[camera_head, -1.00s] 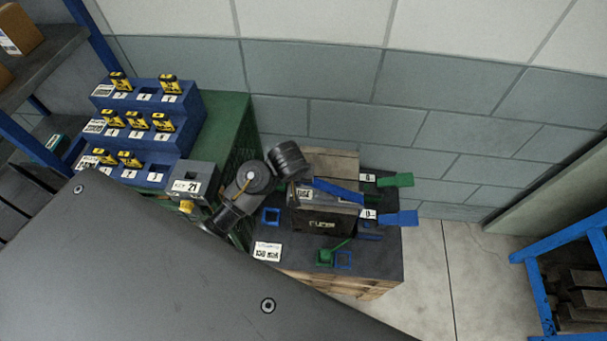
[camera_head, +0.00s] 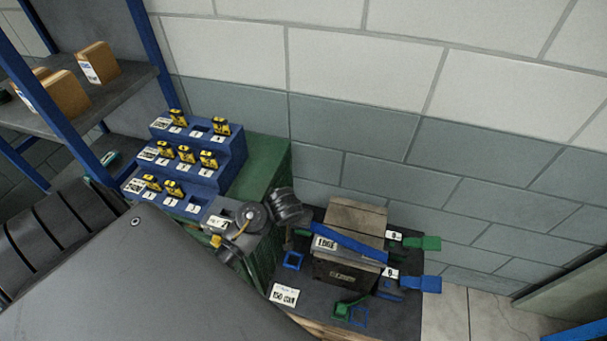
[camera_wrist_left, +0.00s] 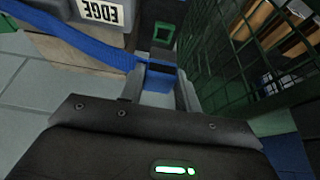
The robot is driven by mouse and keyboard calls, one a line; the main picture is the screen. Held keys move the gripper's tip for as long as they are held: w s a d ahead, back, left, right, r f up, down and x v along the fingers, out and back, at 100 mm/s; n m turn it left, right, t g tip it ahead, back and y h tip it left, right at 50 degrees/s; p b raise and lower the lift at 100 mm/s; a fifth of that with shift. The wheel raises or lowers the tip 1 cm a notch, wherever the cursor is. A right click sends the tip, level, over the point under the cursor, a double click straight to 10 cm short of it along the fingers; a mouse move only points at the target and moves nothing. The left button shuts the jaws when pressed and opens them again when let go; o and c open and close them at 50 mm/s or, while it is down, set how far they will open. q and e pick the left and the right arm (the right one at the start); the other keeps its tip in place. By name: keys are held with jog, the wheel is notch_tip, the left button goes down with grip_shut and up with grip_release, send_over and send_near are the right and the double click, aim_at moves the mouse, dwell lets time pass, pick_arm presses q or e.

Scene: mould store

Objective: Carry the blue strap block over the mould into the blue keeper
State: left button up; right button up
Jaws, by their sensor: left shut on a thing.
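My left gripper (camera_head: 289,240) is shut on the blue strap block (camera_wrist_left: 159,77), at the left side of the mould (camera_head: 342,275). The blue strap (camera_head: 345,241) runs from the block across the top of the mould to the right. A blue square frame, seemingly the blue keeper (camera_head: 293,261), lies on the dark top just below and beside the gripper. My right gripper is not in view.
A green frame (camera_wrist_left: 163,32) lies beyond the block in the wrist view. Green (camera_head: 425,243) and blue (camera_head: 424,284) tabs stick out right. A blue stepped rack (camera_head: 195,160) stands left.

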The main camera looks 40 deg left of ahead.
pick_arm(q)
jog(key=shift+s+a+r+p, duration=0.1)
jog(key=shift+s+a+p, duration=0.2)
jog(key=shift+a, duration=0.45)
jog(key=f+b, duration=0.9)
jog(key=f, duration=0.3)
jog(key=f+b, duration=0.9)
jog(key=f, duration=0.3)
jog(key=shift+a+f+b, duration=0.2)
jog(key=shift+f+b, duration=0.1)
jog(key=shift+f, duration=0.05)
dwell(0.3)
